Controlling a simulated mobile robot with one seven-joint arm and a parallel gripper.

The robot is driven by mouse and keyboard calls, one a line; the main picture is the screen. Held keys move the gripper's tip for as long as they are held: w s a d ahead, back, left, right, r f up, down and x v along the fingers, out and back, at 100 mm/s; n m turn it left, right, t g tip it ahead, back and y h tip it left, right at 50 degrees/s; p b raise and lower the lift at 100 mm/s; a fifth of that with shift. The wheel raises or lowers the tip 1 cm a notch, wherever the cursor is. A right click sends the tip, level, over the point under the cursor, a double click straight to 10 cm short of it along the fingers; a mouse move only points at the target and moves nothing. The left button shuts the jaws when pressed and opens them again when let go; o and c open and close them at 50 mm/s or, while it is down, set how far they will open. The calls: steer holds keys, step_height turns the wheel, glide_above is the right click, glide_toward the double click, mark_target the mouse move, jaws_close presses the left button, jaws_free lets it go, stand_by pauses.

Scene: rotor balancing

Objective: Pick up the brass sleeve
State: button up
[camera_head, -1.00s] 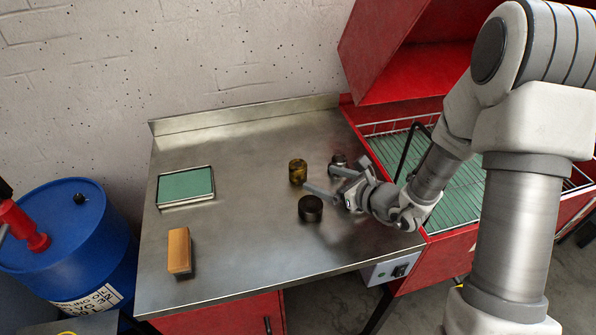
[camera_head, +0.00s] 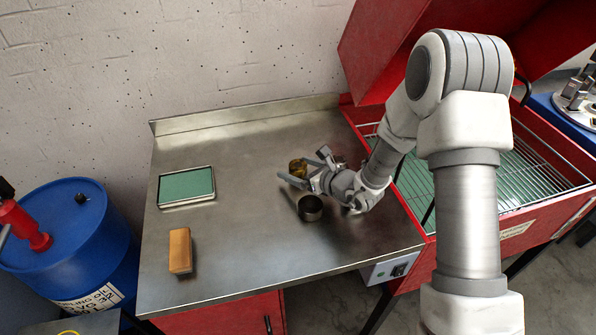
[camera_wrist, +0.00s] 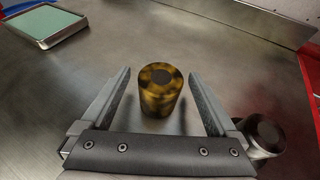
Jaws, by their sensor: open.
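The brass sleeve (camera_wrist: 160,92) is a short, mottled yellow and dark cylinder. It stands upright on the steel bench. In the wrist view it is between the two fingers of my gripper (camera_wrist: 160,90), with a gap on each side. In the head view the brass sleeve (camera_head: 297,168) is partly hidden behind my gripper (camera_head: 305,168). My gripper is open and empty.
A dark cylinder (camera_head: 310,208) stands in front of my gripper. A grey cylinder (camera_wrist: 264,134) is just right of my gripper. A green-topped tray (camera_head: 186,186) and a tan block (camera_head: 180,250) are on the left of the bench (camera_head: 240,240). A red cabinet with a wire rack (camera_head: 520,160) is at right.

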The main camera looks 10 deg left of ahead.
jaws_close()
stand_by(0.3)
steer(key=shift+r, duration=0.1)
